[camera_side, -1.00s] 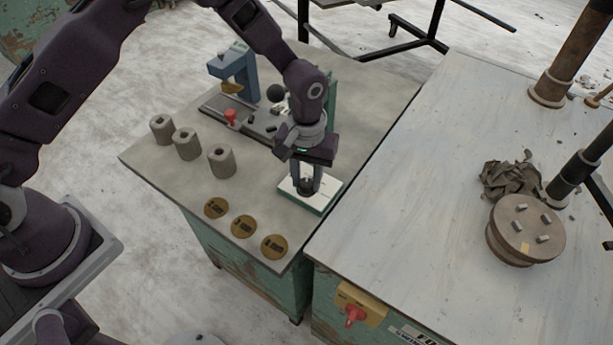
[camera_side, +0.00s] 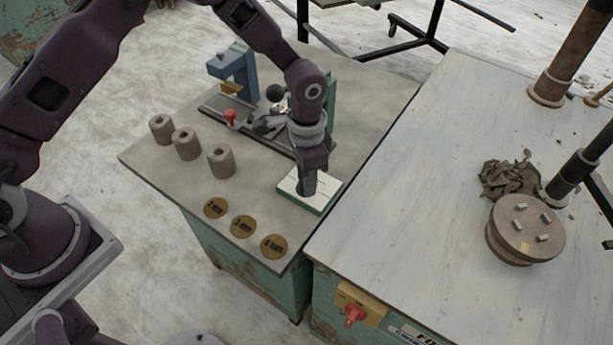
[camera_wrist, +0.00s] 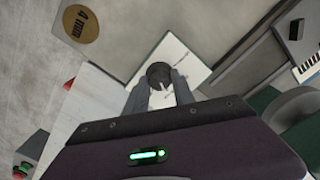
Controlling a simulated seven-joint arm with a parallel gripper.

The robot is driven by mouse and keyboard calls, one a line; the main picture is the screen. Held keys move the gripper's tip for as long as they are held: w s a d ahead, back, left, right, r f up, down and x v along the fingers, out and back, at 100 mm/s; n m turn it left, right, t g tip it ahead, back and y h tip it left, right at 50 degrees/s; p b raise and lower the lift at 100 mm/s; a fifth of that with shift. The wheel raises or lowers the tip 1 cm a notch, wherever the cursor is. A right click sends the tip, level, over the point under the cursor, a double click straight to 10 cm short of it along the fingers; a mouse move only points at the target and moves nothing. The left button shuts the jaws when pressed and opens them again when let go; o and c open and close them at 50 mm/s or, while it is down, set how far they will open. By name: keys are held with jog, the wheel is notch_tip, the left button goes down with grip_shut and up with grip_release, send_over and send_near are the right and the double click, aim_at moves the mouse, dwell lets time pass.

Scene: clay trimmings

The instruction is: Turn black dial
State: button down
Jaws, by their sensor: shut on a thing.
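The black dial (camera_wrist: 158,74) sits on a white-topped box with a green base, which also shows in the side view (camera_side: 325,199). In the wrist view the dial is between the two fingers of my gripper (camera_wrist: 160,90), which are shut on its sides. In the side view my gripper (camera_side: 307,190) points straight down at the box, and its wrist hides most of the dial. Thin dark marks show on the white face beside the dial in the wrist view.
Several brass discs (camera_side: 242,226) lie along the table's front edge. Grey clay blocks (camera_side: 187,144) stand at the left. A blue stand (camera_side: 235,72) and a red knob (camera_side: 230,115) are behind. A larger table with a round wheel (camera_side: 526,228) and clay trimmings (camera_side: 510,179) stands right.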

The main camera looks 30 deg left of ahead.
jog(key=m, duration=0.6)
jog(key=shift+m, duration=0.4)
dwell(0.4)
jog(key=c, duration=1.1)
grip_release()
jog(key=shift+o, duration=0.2)
